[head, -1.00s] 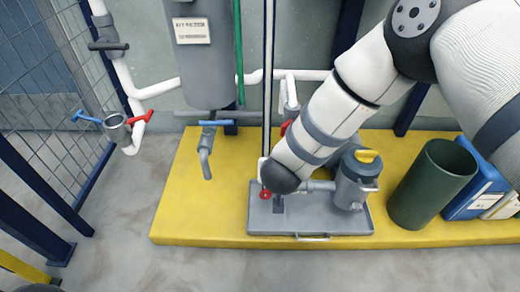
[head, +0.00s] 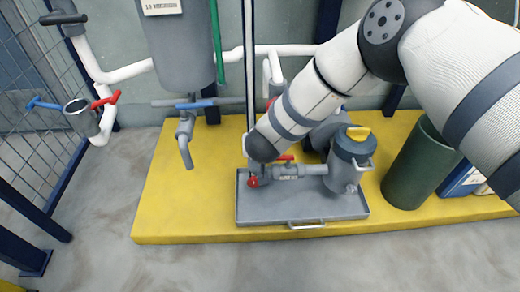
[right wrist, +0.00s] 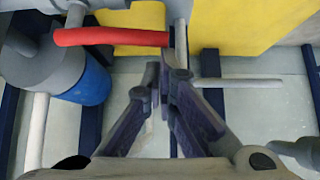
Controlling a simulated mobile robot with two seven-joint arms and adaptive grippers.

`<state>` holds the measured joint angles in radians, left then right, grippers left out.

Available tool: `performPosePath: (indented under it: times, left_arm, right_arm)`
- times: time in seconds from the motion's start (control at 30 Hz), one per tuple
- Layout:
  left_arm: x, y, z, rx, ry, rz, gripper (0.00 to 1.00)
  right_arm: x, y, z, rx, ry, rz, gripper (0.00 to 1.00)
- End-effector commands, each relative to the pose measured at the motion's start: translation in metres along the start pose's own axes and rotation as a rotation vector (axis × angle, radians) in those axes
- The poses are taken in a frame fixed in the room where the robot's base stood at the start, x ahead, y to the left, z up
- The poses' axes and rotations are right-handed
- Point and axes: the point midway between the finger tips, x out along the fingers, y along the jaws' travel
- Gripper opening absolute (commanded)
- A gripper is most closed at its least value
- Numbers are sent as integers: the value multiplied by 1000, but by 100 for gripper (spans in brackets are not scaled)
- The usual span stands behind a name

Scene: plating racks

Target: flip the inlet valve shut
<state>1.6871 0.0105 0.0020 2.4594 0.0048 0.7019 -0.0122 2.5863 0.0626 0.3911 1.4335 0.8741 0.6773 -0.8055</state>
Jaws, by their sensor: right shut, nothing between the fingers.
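A small valve (head: 287,173) with a label too small to read sits on the short pipe beside the grey pump (head: 347,160). Its red lever (head: 285,158) lies roughly along the pipe in the head view. A red lever (right wrist: 112,37) also crosses the upper left of the right wrist view, its free end close to my fingertips. My right gripper (right wrist: 163,68) is shut and empty, with no clear contact on that lever. In the head view my right wrist hides most of this gripper, just left of the valve. My left gripper is out of view.
The pump stands in a grey tray (head: 300,214) on a yellow plinth (head: 160,205). A red knob (head: 253,181) is at the tray's left. A green bin (head: 420,168) stands right. Other valves have a blue handle (head: 193,104) and a red handle (head: 105,99).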

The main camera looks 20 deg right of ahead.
Motion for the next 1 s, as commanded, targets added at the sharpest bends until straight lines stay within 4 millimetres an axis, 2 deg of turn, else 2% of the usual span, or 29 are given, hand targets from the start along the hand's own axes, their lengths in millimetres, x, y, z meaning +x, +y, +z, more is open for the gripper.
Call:
performPosePath:
  times: [0.17, 1.0]
  left_arm:
    - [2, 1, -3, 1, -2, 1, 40]
    - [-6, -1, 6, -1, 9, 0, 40]
  right_arm:
    - [7, 0, -1, 0, 1, 0, 0]
    - [0, -1, 5, -74, -1, -70, 0]
